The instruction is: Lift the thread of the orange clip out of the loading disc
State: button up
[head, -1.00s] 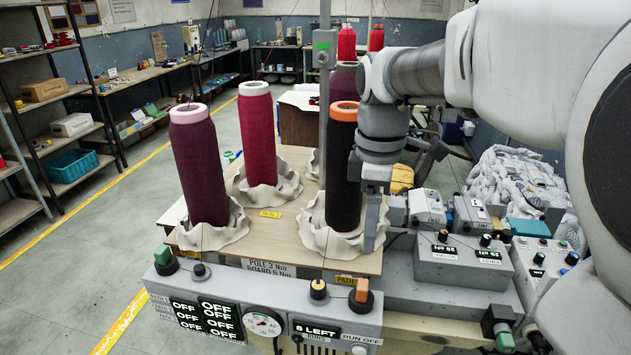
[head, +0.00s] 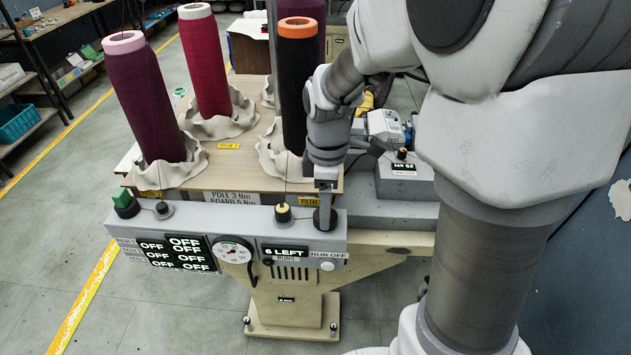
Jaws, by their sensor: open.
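My gripper (head: 325,203) points down at the right end of the grey control panel, over a dark round base (head: 324,220). Its fingers are open and seen nearly edge-on. They cover the place of the orange clip, so I cannot see the clip or whether the fingers touch it. A pale-yellow clip (head: 283,211) stands on a similar dark disc to the left, with a thin thread rising from it. Any thread at the orange clip is hidden. I cannot tell for sure which disc is the loading disc.
A black cone with an orange top (head: 296,95) stands close left of my gripper. A purple cone (head: 145,100) and a red cone (head: 206,65) stand farther left. Grey boxes (head: 400,175) stand to the right.

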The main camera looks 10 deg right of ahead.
grip_shut()
dwell(0.7)
dwell(1.2)
jog(key=shift+r+p, duration=0.5)
jog(key=shift+r, duration=0.1)
dwell(0.4)
jog(key=c, duration=0.8)
grip_release()
grip_shut()
jog(key=shift+r, duration=0.1)
